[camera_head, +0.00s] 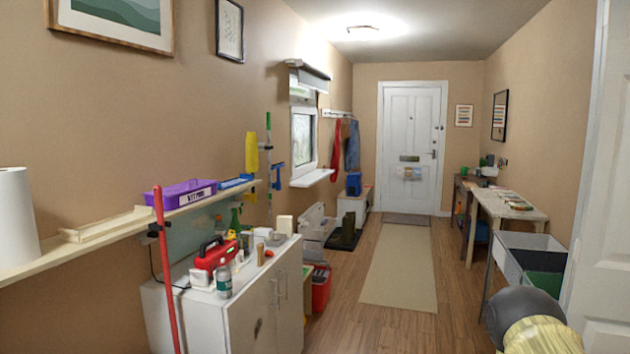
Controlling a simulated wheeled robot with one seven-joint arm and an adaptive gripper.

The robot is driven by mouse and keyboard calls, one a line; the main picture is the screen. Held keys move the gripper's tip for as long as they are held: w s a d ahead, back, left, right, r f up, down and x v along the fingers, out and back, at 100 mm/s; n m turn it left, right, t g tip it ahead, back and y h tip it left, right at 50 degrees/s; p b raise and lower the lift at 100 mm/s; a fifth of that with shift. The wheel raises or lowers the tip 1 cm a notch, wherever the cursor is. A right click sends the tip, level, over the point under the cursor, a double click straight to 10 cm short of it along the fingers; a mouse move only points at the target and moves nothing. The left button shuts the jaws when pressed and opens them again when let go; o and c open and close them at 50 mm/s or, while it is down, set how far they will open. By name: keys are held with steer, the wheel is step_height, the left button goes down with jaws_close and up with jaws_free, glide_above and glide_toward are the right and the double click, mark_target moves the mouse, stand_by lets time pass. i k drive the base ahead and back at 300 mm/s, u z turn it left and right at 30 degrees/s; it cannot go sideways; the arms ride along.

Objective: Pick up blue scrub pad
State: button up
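No thing in view is clearly the blue scrub pad. A small flat blue item (231,184) lies near the far end of the left wall shelf, just right of a purple basket (184,194); it is too small to tell whether it is the pad. Other blue things are a tool hanging on the wall (277,175) and a box (353,183) farther back. My gripper is not in view. A dark rounded part and a pale yellow part at the lower right look like my arm; no fingertips show there.
A white cabinet (262,313) with a red toolbox (215,254) and bottles stands below the shelf (90,244). A red pole (165,275) rises before it. A paper roll (16,215) stands at left. The central rug (402,265) is clear; tables (515,212) line the right.

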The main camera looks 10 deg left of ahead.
mark_target(244, 178)
steer(key=z, duration=0.3)
steer(key=i, duration=1.3)
steer(key=u, duration=0.8)
steer(key=i, duration=0.8)
steer(key=u, duration=0.9)
